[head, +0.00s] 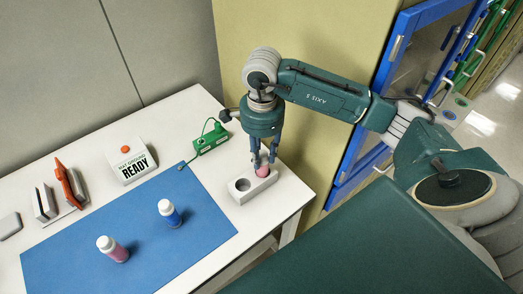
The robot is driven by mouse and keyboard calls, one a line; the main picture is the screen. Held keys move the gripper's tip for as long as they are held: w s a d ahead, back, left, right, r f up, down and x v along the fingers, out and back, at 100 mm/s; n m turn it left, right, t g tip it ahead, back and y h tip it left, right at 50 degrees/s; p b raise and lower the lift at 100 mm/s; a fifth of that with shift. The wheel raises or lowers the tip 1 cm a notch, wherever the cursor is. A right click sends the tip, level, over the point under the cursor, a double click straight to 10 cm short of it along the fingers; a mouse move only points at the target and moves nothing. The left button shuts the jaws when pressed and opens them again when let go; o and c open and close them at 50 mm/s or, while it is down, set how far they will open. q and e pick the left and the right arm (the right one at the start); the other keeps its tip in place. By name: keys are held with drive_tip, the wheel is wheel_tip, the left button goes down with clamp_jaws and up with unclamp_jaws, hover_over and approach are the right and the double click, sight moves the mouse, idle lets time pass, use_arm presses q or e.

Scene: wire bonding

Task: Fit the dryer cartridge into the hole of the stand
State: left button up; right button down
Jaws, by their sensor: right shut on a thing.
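The stand (240,195) is a small white block at the right end of the table. A round dark hole (243,184) shows open in its left part. My right gripper (264,163) points down over the stand's right part. Its fingers are shut on a pink rounded piece (263,171), which I take to be the dryer cartridge. The piece is at the stand's right part; its lower end is hard to see, so I cannot tell whether it is seated in a hole or just above. My left gripper is not in view.
A blue mat (130,235) carries a pink bottle (112,248) and a blue bottle (170,213), both white-capped. A green box (210,139) with a cable lies behind the stand. A white "READY" box (132,163) and an orange-handled tool (68,184) stand at the back left.

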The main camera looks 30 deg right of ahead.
drive_tip(key=shift+f+b, duration=0.7)
drive_tip(key=shift+f, duration=0.2)
drive_tip(key=c, duration=1.3)
unclamp_jaws()
